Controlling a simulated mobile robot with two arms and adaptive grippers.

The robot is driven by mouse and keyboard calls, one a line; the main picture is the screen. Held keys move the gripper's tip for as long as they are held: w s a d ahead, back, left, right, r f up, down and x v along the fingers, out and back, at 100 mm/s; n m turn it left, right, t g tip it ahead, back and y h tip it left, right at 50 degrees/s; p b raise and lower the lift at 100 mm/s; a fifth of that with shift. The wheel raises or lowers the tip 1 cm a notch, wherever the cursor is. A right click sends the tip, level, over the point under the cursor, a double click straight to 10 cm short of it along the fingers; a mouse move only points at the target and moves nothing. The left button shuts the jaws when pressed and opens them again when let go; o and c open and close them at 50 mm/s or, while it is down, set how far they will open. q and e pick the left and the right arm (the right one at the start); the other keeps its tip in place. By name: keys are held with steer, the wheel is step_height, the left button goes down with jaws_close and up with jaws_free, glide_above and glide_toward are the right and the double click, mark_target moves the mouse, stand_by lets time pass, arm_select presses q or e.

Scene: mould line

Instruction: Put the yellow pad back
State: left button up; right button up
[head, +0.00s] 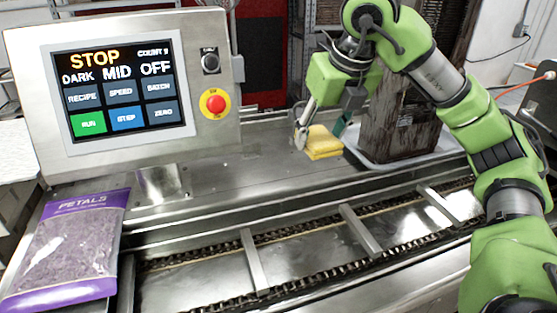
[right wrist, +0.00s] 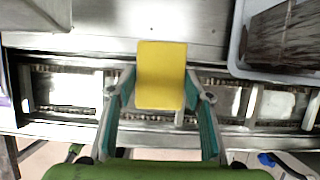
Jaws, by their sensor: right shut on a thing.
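The yellow pad (head: 323,143) is a small block between the fingers of my right gripper (head: 320,135), which is shut on it. In the head view the pad is over the steel deck (head: 262,160), left of the grey tray; whether it touches the deck I cannot tell. The right wrist view shows the pad (right wrist: 161,75) between the two teal-lined fingers of the same gripper (right wrist: 160,88), with the chain conveyor below. My left gripper is not in view.
A grey tray (head: 440,144) holding a dark block (head: 395,125) stands right of the pad. The chain conveyor (head: 310,262) with metal crossbars runs along the front. A control panel (head: 215,140) with a red button (head: 214,104) and a purple petals bag (head: 70,245) are at left.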

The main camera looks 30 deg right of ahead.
mark_target(312, 131)
steer(key=w, duration=0.1)
steer(key=w+f, duration=0.2)
steer(key=shift+w+d+f, duration=0.1)
steer(key=shift+w+d, duration=0.15)
steer(key=shift+w, duration=0.05)
steer(key=w+f, duration=0.2)
steer(key=w+f+p, duration=0.1)
steer(key=w, duration=0.2)
steer(key=w+f+p, duration=0.1)
steer(key=w+f, duration=0.1)
steer(key=shift+w+d+f, duration=0.2)
steer(key=shift+w+f, duration=0.1)
steer(key=shift+w, duration=0.05)
steer(key=shift+w+d+f+p, duration=0.1)
steer(key=shift+w+f+p, duration=0.25)
steer(key=shift+f, duration=0.15)
steer(key=x, duration=0.3)
steer(key=shift+s+f+p, duration=0.2)
steer(key=shift+f+p, duration=0.1)
steer(key=shift+f, duration=0.25)
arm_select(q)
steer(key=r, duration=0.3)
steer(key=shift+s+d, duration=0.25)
